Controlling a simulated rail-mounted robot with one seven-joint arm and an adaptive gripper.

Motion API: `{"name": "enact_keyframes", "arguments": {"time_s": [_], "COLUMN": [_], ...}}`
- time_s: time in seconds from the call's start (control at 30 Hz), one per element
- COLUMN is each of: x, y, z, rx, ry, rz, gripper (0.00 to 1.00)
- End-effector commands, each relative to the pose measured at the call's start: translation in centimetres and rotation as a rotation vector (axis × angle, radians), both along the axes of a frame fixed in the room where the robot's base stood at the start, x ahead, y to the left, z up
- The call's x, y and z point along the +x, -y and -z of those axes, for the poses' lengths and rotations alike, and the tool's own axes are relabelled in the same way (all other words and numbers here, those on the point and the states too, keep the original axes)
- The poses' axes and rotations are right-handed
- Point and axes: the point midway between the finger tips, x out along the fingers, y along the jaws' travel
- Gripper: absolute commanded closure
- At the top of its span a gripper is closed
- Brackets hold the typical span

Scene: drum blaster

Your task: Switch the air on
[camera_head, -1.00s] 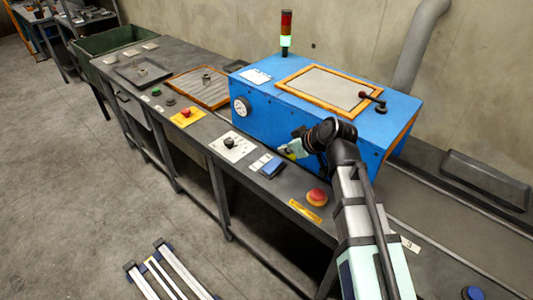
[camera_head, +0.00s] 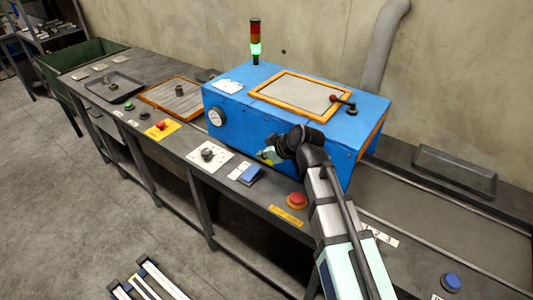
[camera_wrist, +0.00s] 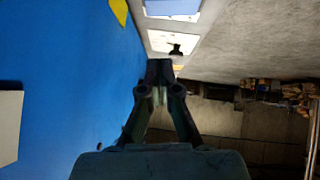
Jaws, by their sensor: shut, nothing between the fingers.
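A black rotary knob (camera_head: 208,154) sits on a white plate on the bench, in front of the blue cabinet (camera_head: 240,131). In the wrist view the knob (camera_wrist: 176,50) and its white plate (camera_wrist: 166,42) show just beyond my fingertips. My gripper (camera_wrist: 160,70) is shut and empty, its fingers pointing toward the knob, apart from it as far as I can see. In the head view my gripper (camera_head: 267,156) is close to the cabinet's front face, right of the knob and partly hidden by my wrist. Which control is the air switch is not readable.
A blue pad (camera_head: 250,174) lies right of the knob, then a red mushroom button (camera_head: 297,200). A red button on a yellow plate (camera_head: 161,126) is to the left. A round gauge (camera_head: 216,116) is on the cabinet's front. The light tower (camera_head: 256,48) glows green.

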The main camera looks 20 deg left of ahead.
Motion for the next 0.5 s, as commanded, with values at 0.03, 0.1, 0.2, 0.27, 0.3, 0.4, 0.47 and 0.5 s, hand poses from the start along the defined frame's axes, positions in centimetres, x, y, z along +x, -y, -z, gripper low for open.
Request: {"name": "enact_keyframes", "arguments": {"time_s": [0.03, 0.1, 0.2, 0.27, 0.3, 0.4, 0.47, 0.5], "x": [0.3, 0.8, 1.3, 1.6, 1.8, 1.8, 1.9, 1.9], "y": [-0.8, -1.8, -3.0, -3.8, -4.3, -3.8, -3.8, -3.8], "z": [0.6, 1.5, 2.9, 3.7, 4.3, 5.6, 6.2, 6.6], "rx": [-0.002, -0.002, -0.002, -0.002, -0.002, -0.002, -0.002, -0.002], "ry": [-0.002, -0.002, -0.002, -0.003, -0.002, -0.002, 0.0, -0.002], "rz": [-0.002, -0.001, -0.001, -0.002, -0.001, 0.0, 0.0, 0.0], "gripper": [1.0, 1.0, 1.0, 1.0, 1.0, 1.0, 1.0, 1.0]}}
